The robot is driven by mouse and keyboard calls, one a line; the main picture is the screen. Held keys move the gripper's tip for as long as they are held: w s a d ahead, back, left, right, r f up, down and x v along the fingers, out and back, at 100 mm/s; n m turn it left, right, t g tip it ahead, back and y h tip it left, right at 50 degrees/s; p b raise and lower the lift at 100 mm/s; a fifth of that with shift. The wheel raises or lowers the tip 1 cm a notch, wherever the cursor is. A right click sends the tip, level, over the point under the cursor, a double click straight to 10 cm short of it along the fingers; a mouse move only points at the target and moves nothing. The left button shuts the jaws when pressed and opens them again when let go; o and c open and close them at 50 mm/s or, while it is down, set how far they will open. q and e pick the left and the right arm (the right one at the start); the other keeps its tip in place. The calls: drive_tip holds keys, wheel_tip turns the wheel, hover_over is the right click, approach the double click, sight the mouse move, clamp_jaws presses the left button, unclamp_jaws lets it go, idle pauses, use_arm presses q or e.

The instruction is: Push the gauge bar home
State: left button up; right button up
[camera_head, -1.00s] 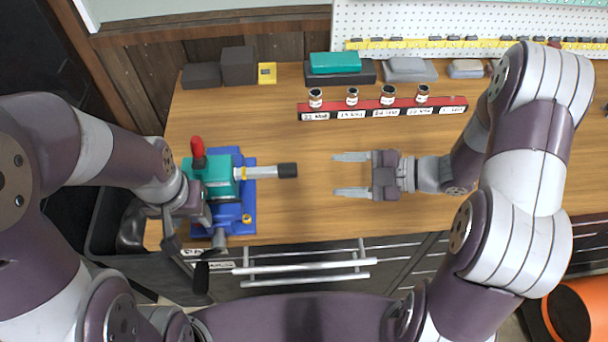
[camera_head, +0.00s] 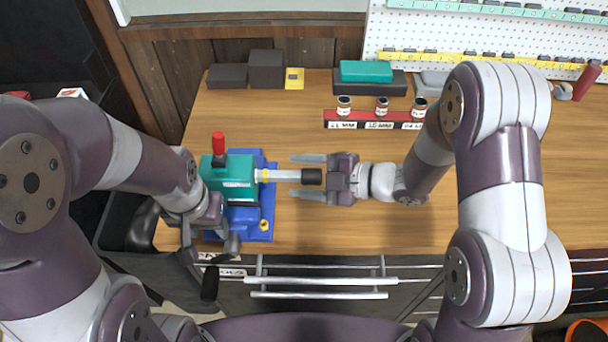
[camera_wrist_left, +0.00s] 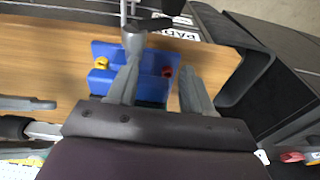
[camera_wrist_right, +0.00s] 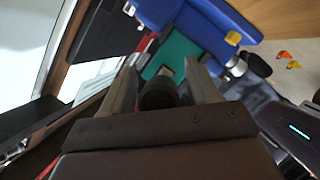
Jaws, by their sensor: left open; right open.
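The gauge bar (camera_head: 280,176) is a silver rod with a yellow band and black end. It sticks out to the right from a teal vise body (camera_head: 230,180) on a blue base (camera_head: 265,215). My right gripper (camera_head: 295,177) is open, a finger on each side of the bar's black end; contact cannot be told. In the right wrist view the black end (camera_wrist_right: 158,94) sits between the fingers. My left gripper (camera_head: 210,248) is open at the vise's front, by the grey crank hub (camera_wrist_left: 133,42). The crank's black grip (camera_head: 210,283) hangs over the front edge.
A red knob (camera_head: 218,143) stands up on the vise. A red rack (camera_head: 365,119) with small jars is behind my right gripper. Dark blocks (camera_head: 266,70) and a teal block (camera_head: 366,71) line the back. Drawer handles (camera_head: 320,281) run below the front edge.

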sight(284, 176)
clamp_jaws()
drive_tip(key=a, duration=0.3)
drive_tip(key=shift+a+b, duration=0.3)
drive_tip(key=shift+b, duration=0.1)
drive_tip(key=shift+a, duration=0.25)
unclamp_jaws()
drive_tip(key=shift+d, duration=0.1)
drive_tip(key=b+v, duration=0.1)
drive_tip(key=v, duration=1.1)
drive_tip(key=shift+d+b, duration=0.3)
